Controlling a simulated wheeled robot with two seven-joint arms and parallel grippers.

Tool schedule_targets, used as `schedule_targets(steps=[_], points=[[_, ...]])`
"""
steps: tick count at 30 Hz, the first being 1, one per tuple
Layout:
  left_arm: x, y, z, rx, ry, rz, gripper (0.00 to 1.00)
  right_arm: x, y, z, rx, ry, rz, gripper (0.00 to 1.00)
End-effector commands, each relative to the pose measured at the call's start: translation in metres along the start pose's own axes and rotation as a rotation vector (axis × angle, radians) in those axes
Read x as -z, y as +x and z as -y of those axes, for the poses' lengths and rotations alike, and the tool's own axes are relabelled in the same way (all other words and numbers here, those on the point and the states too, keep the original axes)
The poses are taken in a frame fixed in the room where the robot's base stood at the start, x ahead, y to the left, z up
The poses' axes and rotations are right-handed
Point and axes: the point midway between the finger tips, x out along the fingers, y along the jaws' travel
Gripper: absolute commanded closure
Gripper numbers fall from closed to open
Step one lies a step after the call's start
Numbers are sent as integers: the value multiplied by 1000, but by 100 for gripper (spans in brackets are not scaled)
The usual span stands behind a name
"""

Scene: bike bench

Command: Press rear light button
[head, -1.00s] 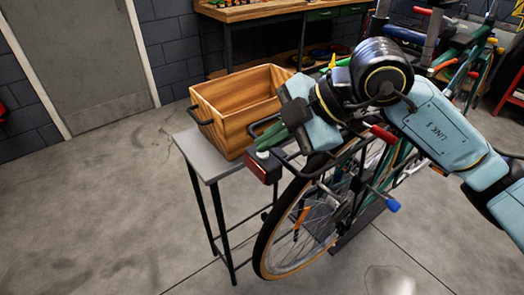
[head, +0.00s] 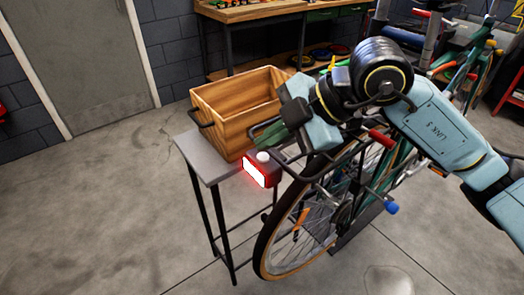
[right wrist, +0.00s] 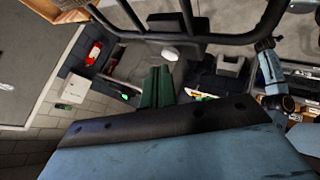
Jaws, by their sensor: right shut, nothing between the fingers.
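The rear light (head: 255,171) is a red box at the back of the bike's rack, and its face glows bright white with a red rim. Its round white button (head: 263,156) sits on top and is uncovered. A white dome that looks like the button also shows in the right wrist view (right wrist: 170,53), beyond the fingertips. My right gripper (head: 260,137) is shut and empty, its green fingers just above the button with a small gap. The shut fingers also show in the right wrist view (right wrist: 157,88). My left gripper is not in view.
A wooden crate (head: 228,125) stands on a grey side table (head: 197,156) left of the gripper. The black rack (head: 318,172) and rear wheel (head: 285,243) are below my right arm. A workbench (head: 262,12) is at the back. The floor on the left is clear.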

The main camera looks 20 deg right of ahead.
Motion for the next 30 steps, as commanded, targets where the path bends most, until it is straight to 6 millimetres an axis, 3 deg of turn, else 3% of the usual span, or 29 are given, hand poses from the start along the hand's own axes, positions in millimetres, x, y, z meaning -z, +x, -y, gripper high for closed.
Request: schedule_targets(steps=[7, 23, 30], points=[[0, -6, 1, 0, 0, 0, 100, 3, -4, -3, 0, 0, 0, 100], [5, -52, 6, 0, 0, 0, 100, 30, -41, -30, 0, 0, 0, 100], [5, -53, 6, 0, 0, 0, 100, 30, -42, -30, 0, 0, 0, 100]])
